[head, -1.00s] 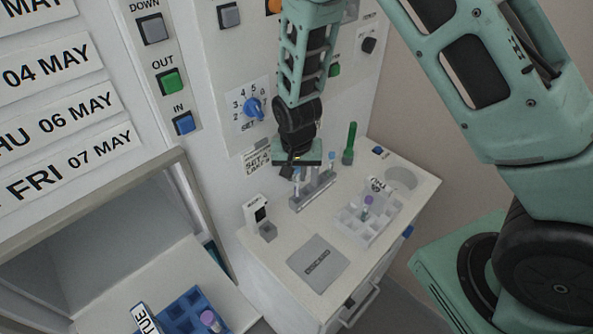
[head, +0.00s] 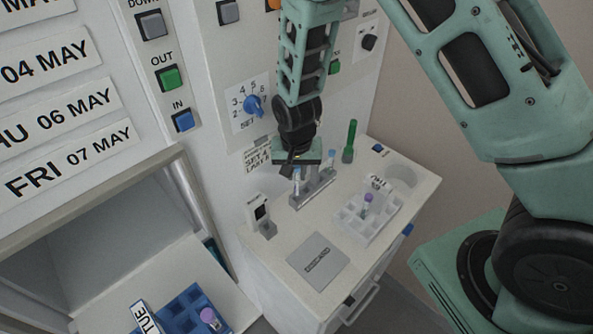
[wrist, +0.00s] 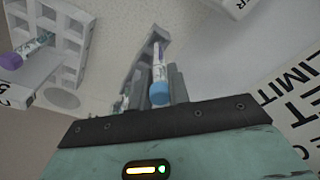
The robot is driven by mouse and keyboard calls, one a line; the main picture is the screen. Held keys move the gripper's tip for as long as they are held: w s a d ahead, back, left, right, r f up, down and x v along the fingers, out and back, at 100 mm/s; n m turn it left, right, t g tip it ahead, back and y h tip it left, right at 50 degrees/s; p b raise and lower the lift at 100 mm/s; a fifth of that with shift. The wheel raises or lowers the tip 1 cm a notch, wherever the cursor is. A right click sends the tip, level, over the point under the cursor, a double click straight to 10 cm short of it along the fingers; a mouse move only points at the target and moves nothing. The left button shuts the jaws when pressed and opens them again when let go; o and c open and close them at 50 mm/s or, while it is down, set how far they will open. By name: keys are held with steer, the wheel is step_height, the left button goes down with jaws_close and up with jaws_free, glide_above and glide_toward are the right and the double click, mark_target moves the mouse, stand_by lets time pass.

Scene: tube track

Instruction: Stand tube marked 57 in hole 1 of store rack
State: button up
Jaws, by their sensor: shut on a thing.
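A white rack (head: 349,232) holds a purple-capped tube (head: 368,200). I cannot tell from any sign which rack is the store rack.
A blue rack (head: 178,308) marked TUE, with a purple-capped tube, is in the open cabinet at lower left. A green tube-shaped thing (head: 350,140), a small grey device (head: 262,215) and a grey plate (head: 317,262) stand or lie on the bench. A panel wall is close behind the gripper.

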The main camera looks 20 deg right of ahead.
steer(key=shift+f, duration=0.3)
stand_by(0.4)
steer(key=shift+f+b, duration=0.5)
steer(key=shift+b, duration=0.1)
steer(key=shift+f, duration=0.3)
steer(key=shift+f+b, duration=0.35)
steer(key=shift+b, duration=0.1)
steer(key=o, duration=0.9)
steer(key=shift+r, duration=0.1)
